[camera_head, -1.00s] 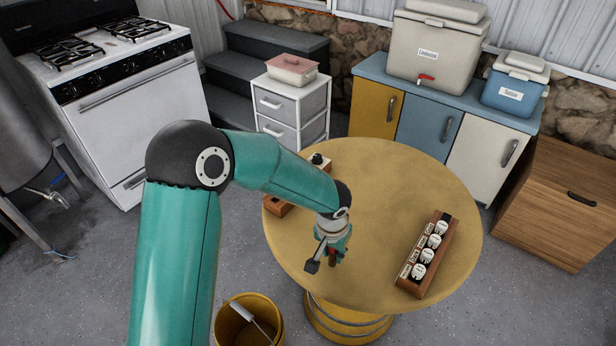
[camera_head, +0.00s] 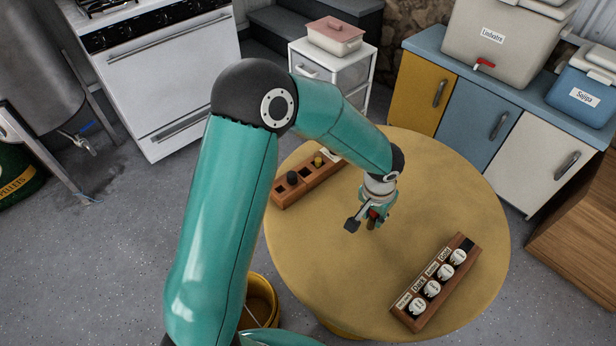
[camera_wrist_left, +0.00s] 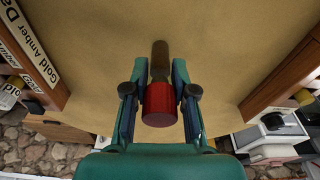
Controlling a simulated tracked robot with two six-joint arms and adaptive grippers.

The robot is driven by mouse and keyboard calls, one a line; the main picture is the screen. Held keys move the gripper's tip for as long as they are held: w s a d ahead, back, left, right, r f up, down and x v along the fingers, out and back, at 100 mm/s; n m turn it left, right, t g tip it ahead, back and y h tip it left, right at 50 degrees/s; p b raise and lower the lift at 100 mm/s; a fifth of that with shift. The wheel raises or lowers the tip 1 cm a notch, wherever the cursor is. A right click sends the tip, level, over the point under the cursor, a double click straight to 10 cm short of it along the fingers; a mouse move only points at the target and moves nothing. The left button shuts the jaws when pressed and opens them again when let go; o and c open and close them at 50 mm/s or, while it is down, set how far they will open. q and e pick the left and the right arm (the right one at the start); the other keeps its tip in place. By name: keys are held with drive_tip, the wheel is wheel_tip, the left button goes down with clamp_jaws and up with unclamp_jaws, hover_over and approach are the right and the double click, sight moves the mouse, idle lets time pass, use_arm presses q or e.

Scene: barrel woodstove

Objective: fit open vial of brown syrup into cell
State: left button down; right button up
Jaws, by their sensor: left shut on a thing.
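My left gripper (camera_head: 370,216) is shut on a red cylinder, which I take to be the vial (camera_head: 376,212), above the middle of the table. In the left wrist view the red cylinder (camera_wrist_left: 160,104) sits between the two fingers (camera_wrist_left: 160,92). A brown shape extends beyond it; I cannot tell whether this is syrup or shadow. The mouth of the vial is not clear. A wooden rack (camera_head: 426,322) with several white-topped vials and name labels stands at the table's right front. Its far end shows a dark cell (camera_head: 468,244) that looks empty. My right gripper is not in view.
A second wooden rack (camera_head: 307,186) at the table's left back holds a dark round piece (camera_head: 292,178) and a yellowish one (camera_head: 318,161). The round table (camera_head: 460,200) is bare between the racks. A yellow bucket (camera_head: 262,298) stands on the floor below its left edge.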

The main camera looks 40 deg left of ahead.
use_arm(q)
drive_tip(key=shift+a+r, duration=0.1)
drive_tip(key=shift+a, duration=0.05)
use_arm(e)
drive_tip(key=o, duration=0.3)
use_arm(q)
drive_tip(key=shift+w+a+r, duration=0.1)
drive_tip(key=shift+w+a, duration=0.1)
drive_tip(key=shift+a, duration=0.05)
drive_tip(key=a+r+n+b, duration=0.3)
drive_tip(key=a+r+b, duration=0.2)
drive_tip(key=a+r, duration=1.55)
drive_tip(key=b, duration=0.2)
approach(305, 165)
wheel_tip(305, 165, down, 2)
drive_tip(key=d, duration=0.2)
drive_tip(key=shift+y, duration=0.3)
drive_tip(key=shift+s+f, duration=0.15)
drive_tip(key=shift+f, duration=1.1)
drive_tip(key=shift+s+f, duration=0.1)
drive_tip(key=shift+f, duration=1.15)
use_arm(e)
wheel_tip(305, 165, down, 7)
